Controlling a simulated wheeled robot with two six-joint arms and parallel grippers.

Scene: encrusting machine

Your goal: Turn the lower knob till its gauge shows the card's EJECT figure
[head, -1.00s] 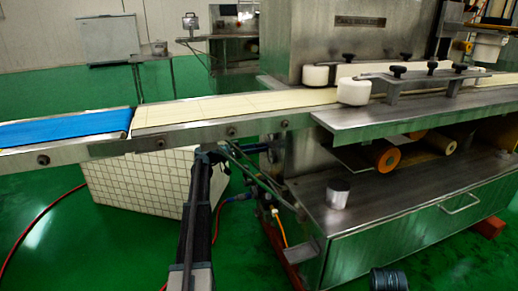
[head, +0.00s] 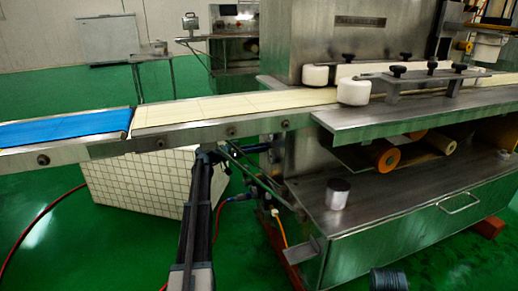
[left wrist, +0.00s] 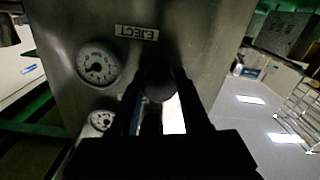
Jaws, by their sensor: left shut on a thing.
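In the left wrist view, my left gripper (left wrist: 160,88) is shut on a dark round knob (left wrist: 159,84) on the grey metal panel. An EJECT label (left wrist: 137,32), turned upside down in this view, is just above the knob. A round white gauge (left wrist: 97,64) is left of the knob, and a second, smaller-looking gauge (left wrist: 102,121) is below it in the picture. The figures and needles are too small to read surely. In the head view my left arm reaches up to the machine's side under the conveyor; the knob is hidden there. I see no card.
The conveyor (head: 225,132) with a cream belt passes above my left arm. A white tiled block (head: 135,190) stands left of the arm. A metal can (head: 338,194) sits on the machine's lower ledge. A red hose (head: 45,215) lies on the green floor.

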